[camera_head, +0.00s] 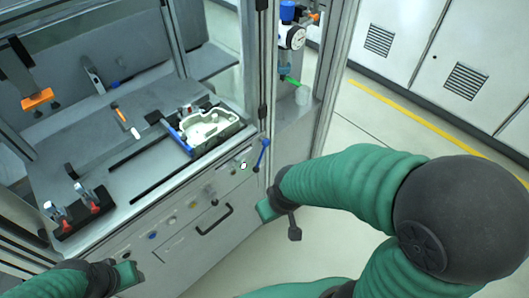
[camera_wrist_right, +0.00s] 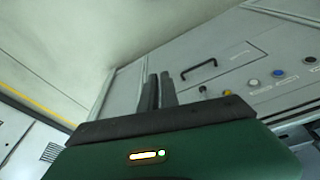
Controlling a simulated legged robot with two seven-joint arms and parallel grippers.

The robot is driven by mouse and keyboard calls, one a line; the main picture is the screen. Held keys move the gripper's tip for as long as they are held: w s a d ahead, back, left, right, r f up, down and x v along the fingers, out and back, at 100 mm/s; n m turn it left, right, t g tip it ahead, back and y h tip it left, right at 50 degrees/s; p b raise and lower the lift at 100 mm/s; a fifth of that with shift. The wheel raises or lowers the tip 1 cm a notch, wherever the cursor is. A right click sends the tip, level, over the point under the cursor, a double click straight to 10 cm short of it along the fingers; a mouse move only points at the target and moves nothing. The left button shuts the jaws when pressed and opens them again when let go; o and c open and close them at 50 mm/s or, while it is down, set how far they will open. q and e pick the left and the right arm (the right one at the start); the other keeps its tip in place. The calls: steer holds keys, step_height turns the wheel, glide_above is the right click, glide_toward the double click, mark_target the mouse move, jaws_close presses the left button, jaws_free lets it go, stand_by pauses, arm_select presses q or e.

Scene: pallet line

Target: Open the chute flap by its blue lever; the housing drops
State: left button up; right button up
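The blue lever (camera_head: 262,155) is at the right end of the workbench front, slanting, with nothing touching it. A pale housing (camera_head: 207,126) lies in a dark tray (camera_head: 233,131) with a blue edge on the bench top. I cannot make out the chute flap clearly. My right gripper (camera_head: 294,228) is below and right of the lever, apart from it. In the right wrist view its two dark fingers (camera_wrist_right: 159,91) stand close together with nothing visible between them. My left gripper (camera_head: 133,274) is low at the left, in front of the bench; its fingers are unclear.
The bench front has a black drawer handle (camera_head: 214,218), also in the wrist view (camera_wrist_right: 199,69), and several buttons. A clamp fixture (camera_head: 78,212) stands at the bench's left. A metal post (camera_head: 338,75) rises right of the lever. The floor (camera_head: 355,130) at right is clear.

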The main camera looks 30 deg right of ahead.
steer(key=o, duration=0.5)
steer(key=w+d+f+t+b, duration=0.1)
steer(key=w+d+f, duration=0.1)
steer(key=f, duration=0.1)
steer(key=w+d+f+t+b, duration=0.1)
steer(key=d+f, duration=0.1)
steer(key=f, duration=0.1)
steer(key=w+d+f+b, duration=0.2)
steer(key=f, duration=0.1)
steer(key=shift+w+f+n+t, duration=0.25)
steer(key=shift+w+n+t, duration=0.05)
steer(key=shift+w+t, duration=0.1)
steer(key=w+d+f+m+t+y+b, duration=0.2)
steer(key=w+f+t+b, duration=0.2)
steer(key=f+t+b, duration=0.3)
step_height(320, 180, up, 3)
steer(key=s+d+m+t, duration=0.2)
steer(key=m+t, duration=0.1)
steer(key=t, duration=0.3)
steer(key=shift+h, duration=0.4)
steer(key=w+b, duration=0.2)
steer(key=w, duration=0.3)
steer(key=w+b, duration=0.2)
steer(key=w, duration=0.4)
steer(key=w+a+b, duration=0.1)
steer(key=w+b, duration=0.2)
steer(key=w, duration=0.3)
steer(key=shift+a+r, duration=0.1)
steer(key=shift+r, duration=0.3)
jaws_close()
